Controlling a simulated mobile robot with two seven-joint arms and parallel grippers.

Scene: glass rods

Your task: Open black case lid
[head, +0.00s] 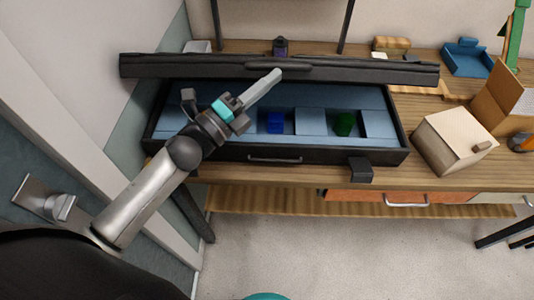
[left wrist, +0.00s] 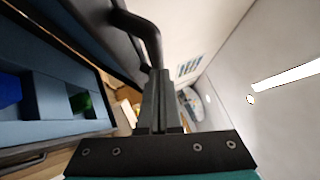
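The black case (head: 385,156) lies on the wooden table with its lid (head: 180,66) raised at the back, seen nearly edge-on. Its blue-lined inside shows, with a blue block (head: 275,122) and a green block (head: 344,124) in compartments. My left gripper (head: 274,76) reaches over the case to the lid's handle (head: 300,67). In the left wrist view the fingers (left wrist: 160,85) are together, with the curved dark handle (left wrist: 150,38) right beside their tips. No part of the handle shows between them; I cannot tell whether they touch it. My right gripper is out of view.
A cream box (head: 450,138) stands right of the case, with an open cardboard box (head: 500,95) beyond it. A blue tray (head: 467,60) is at the back right. A wall is close on the left. The floor in front is clear.

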